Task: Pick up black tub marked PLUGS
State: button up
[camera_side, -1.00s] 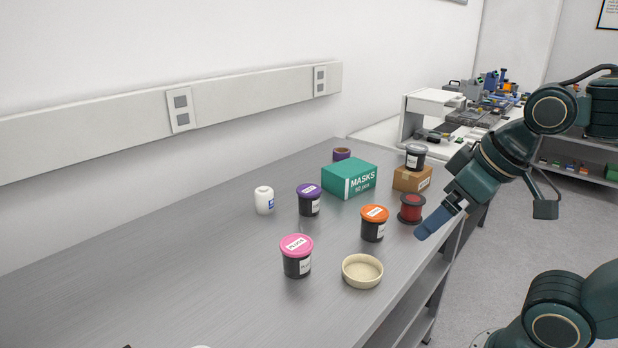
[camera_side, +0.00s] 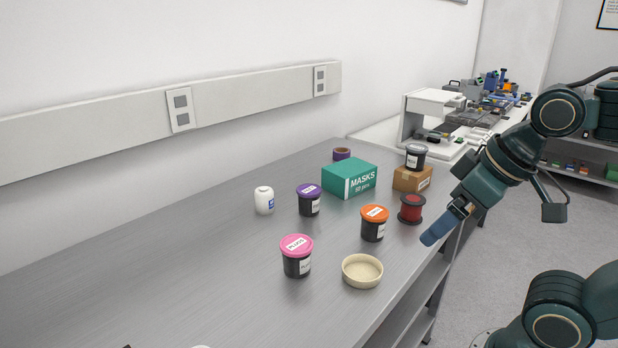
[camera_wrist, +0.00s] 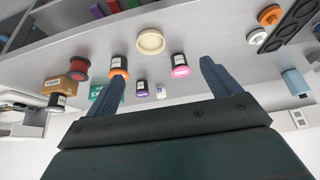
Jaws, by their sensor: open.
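A black tub with a pink lid (camera_side: 297,264) stands upright on the grey bench; its small label appears to read PLUGS. It also shows in the wrist view (camera_wrist: 180,66), between the fingers in the picture, nearer the right finger. My gripper (camera_side: 434,237) is in the air by the bench's right edge, well to the right of the tub and apart from it. In the wrist view its two blue fingers (camera_wrist: 164,68) are spread and nothing is between them. In the side view the fingers overlap.
A cream dish (camera_side: 362,284) stands right of the pink-lidded tub. An orange-lidded tub (camera_side: 373,231), a red spool (camera_side: 411,209) and a purple-lidded tub (camera_side: 309,206) stand behind. Further back are a green MASKS box (camera_side: 349,184) and a cardboard box (camera_side: 404,182) bearing a dark tub.

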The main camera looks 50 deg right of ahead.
dwell(0.5)
jog(key=n+g+y, duration=0.2)
jog(key=n+y, duration=0.1)
jog(key=n, duration=0.5)
send_over(298, 243)
jog(key=s+d, duration=0.3)
notch_tip(298, 243, down, 7)
jog(key=shift+s+a, duration=0.1)
jog(key=shift+x, duration=4.2)
jog(key=shift+s, duration=0.1)
jog(key=shift+x, duration=2.6)
